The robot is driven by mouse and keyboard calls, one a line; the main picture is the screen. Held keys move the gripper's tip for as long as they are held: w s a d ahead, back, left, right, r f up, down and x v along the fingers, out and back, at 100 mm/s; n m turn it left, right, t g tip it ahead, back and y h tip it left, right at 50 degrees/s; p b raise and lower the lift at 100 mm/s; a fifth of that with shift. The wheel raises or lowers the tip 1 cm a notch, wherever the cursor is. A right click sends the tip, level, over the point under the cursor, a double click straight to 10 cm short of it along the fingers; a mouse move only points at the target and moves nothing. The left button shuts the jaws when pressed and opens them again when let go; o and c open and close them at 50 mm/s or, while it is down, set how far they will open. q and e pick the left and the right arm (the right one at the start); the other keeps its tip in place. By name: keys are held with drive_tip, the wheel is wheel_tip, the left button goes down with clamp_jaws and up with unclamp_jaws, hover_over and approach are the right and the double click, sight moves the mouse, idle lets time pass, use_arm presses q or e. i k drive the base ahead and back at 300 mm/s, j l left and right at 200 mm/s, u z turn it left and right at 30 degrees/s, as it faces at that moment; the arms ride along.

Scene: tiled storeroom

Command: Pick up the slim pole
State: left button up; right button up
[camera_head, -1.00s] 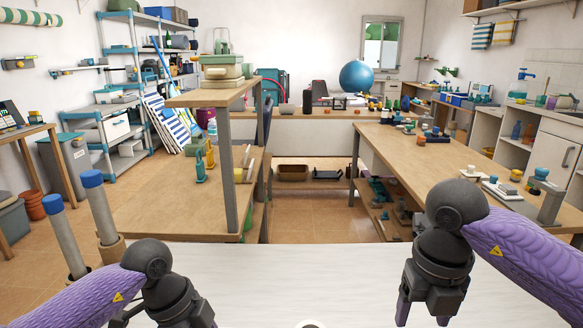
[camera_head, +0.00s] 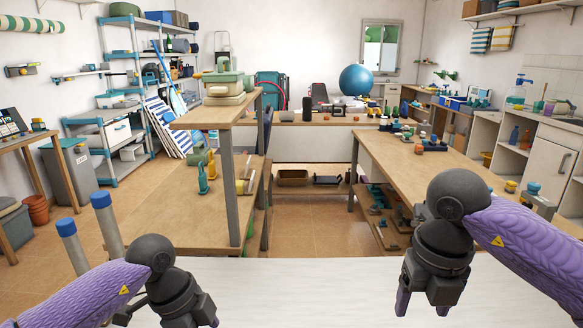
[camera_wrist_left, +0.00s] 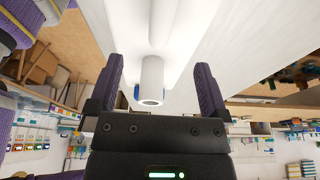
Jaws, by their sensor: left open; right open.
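A slim blue pole (camera_head: 163,66) leans against the shelving at the back left, far from both grippers. I cannot tell for sure which pole the task names. My left gripper (camera_head: 166,319) is low at the left, over the white surface. In the left wrist view its jaws (camera_wrist_left: 158,66) are open, with a pale tube (camera_wrist_left: 152,82) showing between them that I cannot identify. My right gripper (camera_head: 422,305) is open and empty over the white surface, pointing down.
A white surface (camera_head: 325,290) spans the front. A wooden bench (camera_head: 165,210) with a raised shelf stands left of centre; a long wooden table (camera_head: 400,160) stands at right. Tiled floor (camera_head: 315,215) is open between them. A grey bin (camera_head: 75,170) stands at left.

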sight(67, 227)
drive_tip(key=k, duration=1)
